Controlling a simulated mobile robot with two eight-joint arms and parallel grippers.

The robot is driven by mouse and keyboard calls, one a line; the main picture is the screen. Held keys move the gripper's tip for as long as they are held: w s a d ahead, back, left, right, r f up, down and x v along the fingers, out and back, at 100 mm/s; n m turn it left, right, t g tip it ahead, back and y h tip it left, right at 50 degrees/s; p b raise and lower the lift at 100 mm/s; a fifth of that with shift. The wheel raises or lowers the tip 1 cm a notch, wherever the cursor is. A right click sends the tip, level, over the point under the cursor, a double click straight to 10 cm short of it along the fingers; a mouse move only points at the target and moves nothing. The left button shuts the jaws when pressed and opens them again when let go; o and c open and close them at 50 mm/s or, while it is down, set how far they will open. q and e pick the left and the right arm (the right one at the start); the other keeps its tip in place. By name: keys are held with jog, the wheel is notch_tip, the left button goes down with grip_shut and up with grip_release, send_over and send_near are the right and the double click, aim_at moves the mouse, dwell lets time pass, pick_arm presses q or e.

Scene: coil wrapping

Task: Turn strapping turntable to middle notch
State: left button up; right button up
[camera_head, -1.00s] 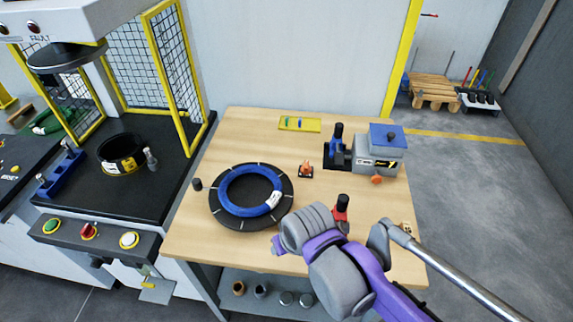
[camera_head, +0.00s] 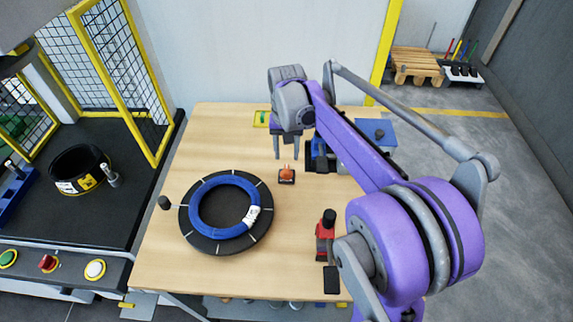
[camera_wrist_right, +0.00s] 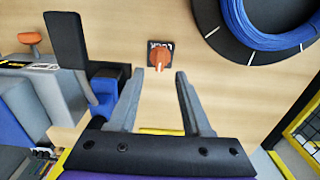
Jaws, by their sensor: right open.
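The turntable (camera_head: 226,247) is a black disc with white marks around its rim, flat on the wooden table. A blue coil (camera_head: 197,208) with a white tag lies on it. A black peg (camera_head: 164,203) stands at its left edge. An orange knob (camera_head: 287,173) on a small dark plate marked LOCK stands right of the turntable. My right gripper (camera_head: 292,156) is open and empty, fingers pointing down, behind the knob in the head view. In the right wrist view the knob (camera_wrist_right: 160,57) shows just beyond the gap between the fingertips (camera_wrist_right: 160,74). The turntable (camera_wrist_right: 212,25) is at upper right there.
A grey and blue machine (camera_head: 374,132) stands at the back right, partly behind my right arm. A red and black tool (camera_head: 326,235) stands at the table's front right. A black ring (camera_head: 78,166) sits on the left bench.

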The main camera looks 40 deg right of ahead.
aim_at(286, 169)
notch_tip(286, 169, down, 6)
jog(key=shift+w+d+f, duration=0.1)
jog(key=shift+f, duration=0.15)
grip_shut()
dwell(1.5)
